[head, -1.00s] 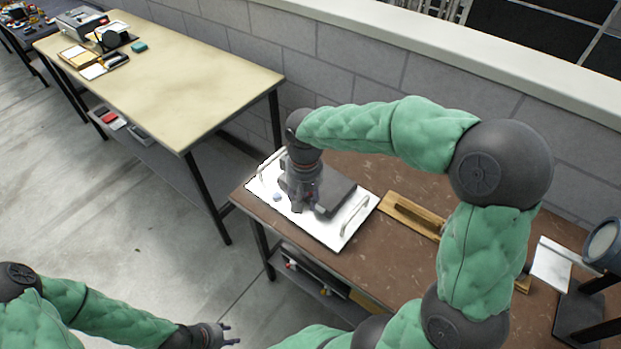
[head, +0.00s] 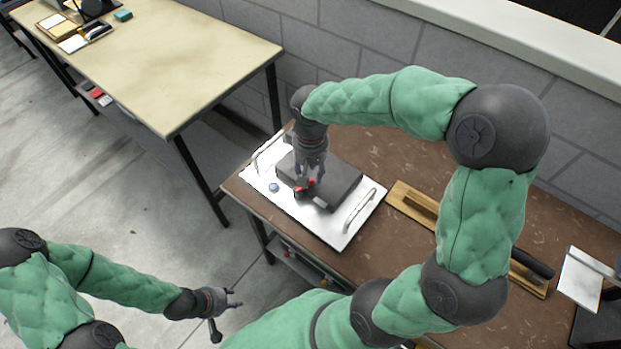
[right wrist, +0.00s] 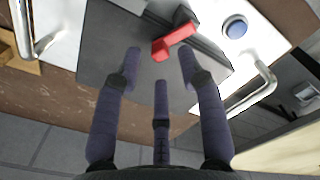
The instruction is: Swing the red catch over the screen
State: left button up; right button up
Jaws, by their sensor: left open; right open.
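The red catch (right wrist: 175,42) lies across the edge of a dark grey slab-like block (right wrist: 118,42) in the right wrist view. It also shows as a small red part in the head view (head: 306,184). A screen surface cannot be made out clearly. My right gripper (head: 311,170) points down over the block, open. In the right wrist view its fingers (right wrist: 160,75) are spread around and short of the catch, with nothing between them. Whether a finger touches the block is unclear. My left gripper (head: 232,298) is open and empty, over the floor at the lower left.
The block sits on a white tray (head: 350,228) with two metal handles, on a brown table (head: 390,160). A blue button (right wrist: 236,28) is beside the block. A pale table (head: 190,60) stands at left.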

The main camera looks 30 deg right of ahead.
jog(key=shift+f+b, duration=0.35)
jog(key=shift+f, duration=1)
grip_shut()
jog(key=shift+w+r+n+p, duration=0.1)
jog(key=shift+w+n+p, duration=0.25)
jog(key=shift+n+p, duration=0.85)
jog(key=shift+w+a+n+p, duration=0.1)
jog(key=shift+w+n+p, duration=0.2)
jog(key=shift+n+p, duration=0.45)
jog(key=shift+w+n+p, duration=0.25)
jog(key=shift+n+p, duration=0.15)
jog(key=shift+n, duration=0.55)
